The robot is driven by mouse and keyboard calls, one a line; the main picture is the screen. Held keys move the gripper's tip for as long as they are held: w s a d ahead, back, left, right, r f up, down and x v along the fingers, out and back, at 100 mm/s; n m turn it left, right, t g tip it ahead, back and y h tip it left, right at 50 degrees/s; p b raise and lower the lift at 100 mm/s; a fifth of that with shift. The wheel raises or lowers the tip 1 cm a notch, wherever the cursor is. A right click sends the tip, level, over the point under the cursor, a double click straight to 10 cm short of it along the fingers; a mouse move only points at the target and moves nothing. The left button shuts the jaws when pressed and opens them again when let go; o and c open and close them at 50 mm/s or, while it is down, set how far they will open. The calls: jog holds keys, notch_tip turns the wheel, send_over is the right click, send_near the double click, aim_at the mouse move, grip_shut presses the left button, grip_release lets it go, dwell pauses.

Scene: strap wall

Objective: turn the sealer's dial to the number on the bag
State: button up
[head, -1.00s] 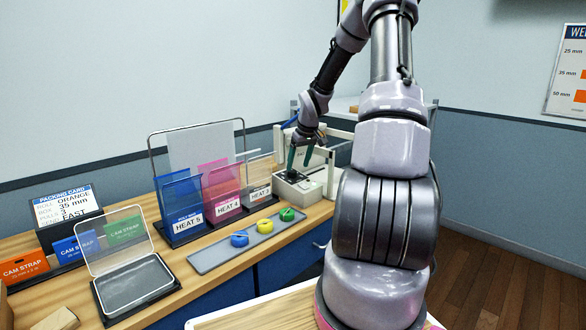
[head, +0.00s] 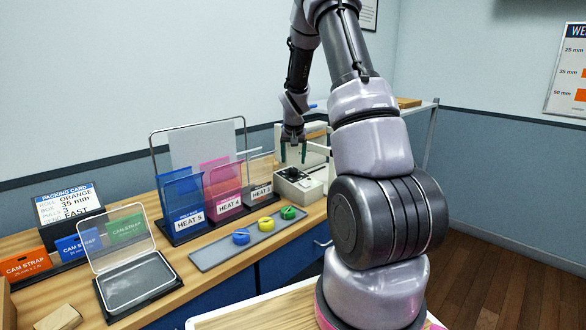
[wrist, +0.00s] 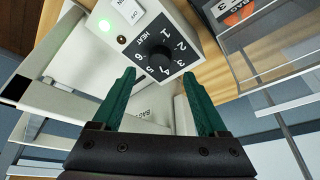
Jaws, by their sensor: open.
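The sealer (head: 313,190) is a pale box with a lever frame at the back of the bench. In the wrist view its dial (wrist: 158,58) is a black knob on a dark HEAT plate numbered 1 to 6. I cannot clearly tell which number the knob points to. My gripper (wrist: 160,88) is open and empty, its green fingers short of the knob and either side of its line. In the head view my gripper (head: 293,153) hangs above the sealer. Bags stand in a rack: blue HEAT 5 (head: 182,192), pink HEAT 4 (head: 222,178) and a clear HEAT 3 (head: 259,175).
A grey tray (head: 215,257) with blue, yellow and green rolls lies in front of the rack. A clear-lidded box (head: 135,285) and a packing card (head: 68,204) are at left.

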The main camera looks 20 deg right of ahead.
aim_at(293, 169)
jog(key=x, duration=0.5)
jog(key=shift+f, duration=0.1)
grip_shut()
